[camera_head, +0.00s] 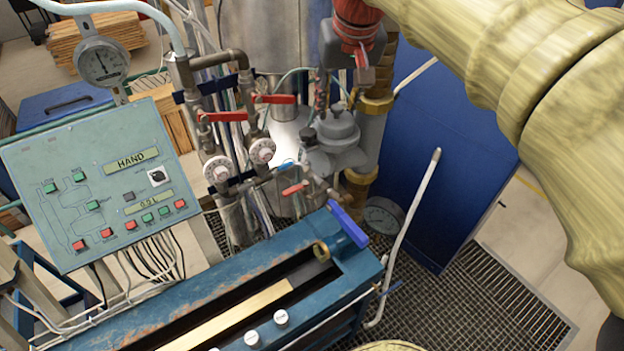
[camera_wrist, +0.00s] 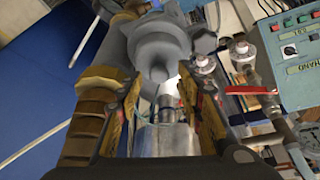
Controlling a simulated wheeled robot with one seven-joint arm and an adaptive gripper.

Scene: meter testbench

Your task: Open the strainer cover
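The strainer cover looks like the grey, round, stepped lid (camera_head: 337,124) on the grey body among the pipes, right of centre in the head view. In the wrist view a large grey rounded part with a small central knob (camera_wrist: 158,45) appears to be the same cover. My gripper (camera_head: 341,92) points down just above it in the head view. In the wrist view my gripper (camera_wrist: 164,88) has its fingers spread, with a gap between them and nothing held. The knob shows beyond the gap; I cannot tell whether a finger touches the cover.
Brass fittings (camera_wrist: 100,95) stand close beside one finger. Red-handled valves (camera_head: 228,116) and pipes crowd the left side of the cover. A blue cabinet (camera_head: 450,150) is to the right. The testbench (camera_head: 195,300) and control panel (camera_head: 95,185) are in front and left.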

